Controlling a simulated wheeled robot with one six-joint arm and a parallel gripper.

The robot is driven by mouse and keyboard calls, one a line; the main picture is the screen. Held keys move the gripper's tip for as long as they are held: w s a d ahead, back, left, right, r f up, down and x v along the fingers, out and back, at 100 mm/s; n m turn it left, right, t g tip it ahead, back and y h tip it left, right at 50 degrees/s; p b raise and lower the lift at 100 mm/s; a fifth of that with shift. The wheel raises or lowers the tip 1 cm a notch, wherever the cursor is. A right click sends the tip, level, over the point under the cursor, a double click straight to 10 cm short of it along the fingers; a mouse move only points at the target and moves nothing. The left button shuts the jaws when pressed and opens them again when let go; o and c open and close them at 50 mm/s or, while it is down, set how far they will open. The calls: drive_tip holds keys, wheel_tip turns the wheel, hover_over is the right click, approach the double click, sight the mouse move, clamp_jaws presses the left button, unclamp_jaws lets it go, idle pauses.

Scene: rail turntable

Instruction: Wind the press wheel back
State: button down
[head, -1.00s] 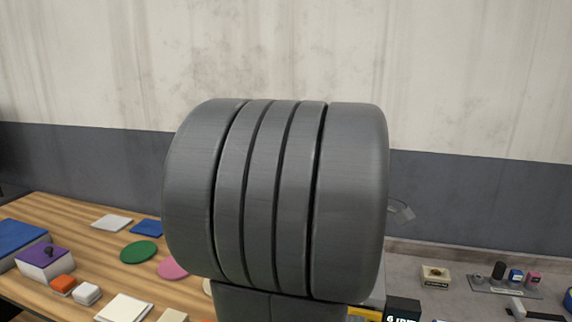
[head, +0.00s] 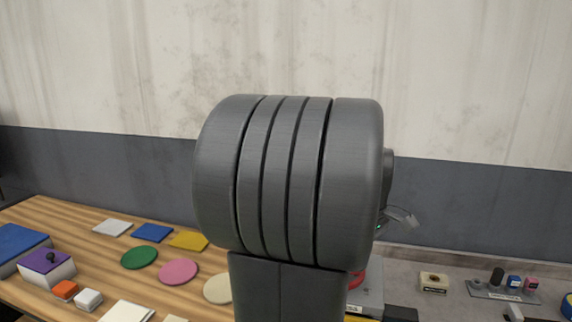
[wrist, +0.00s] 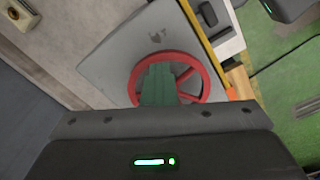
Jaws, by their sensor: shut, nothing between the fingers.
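The red press wheel (wrist: 205,72) shows in the wrist view as a spoked ring over a grey plate (wrist: 118,50). My gripper (wrist: 160,66) is shut, its green fingers together and empty. They reach over the wheel's left and middle part and hide some of its rim and spokes. I cannot tell whether the fingers touch the wheel. In the head view only a small red piece of the wheel (head: 357,279) shows beside my own arm, which hides the rest. My gripper is not clearly seen there.
A wooden table (head: 90,268) at left holds coloured discs, tiles and a purple-topped box (head: 46,262). The grey bench at right holds a small beige box (head: 434,283) and a rack with several stamps (head: 500,288). In the wrist view, a dark item (wrist: 208,14) lies near the wheel.

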drive_tip(key=shift+s+r, duration=0.1)
drive_tip(key=shift+r, duration=0.05)
wheel_tip(320, 180, up, 5)
drive_tip(key=p, duration=0.4)
drive_tip(key=shift+f+p, duration=0.2)
drive_tip(key=shift+p, duration=0.2)
drive_tip(key=shift+s+d+r, duration=0.1)
drive_tip(key=shift+r, duration=0.45)
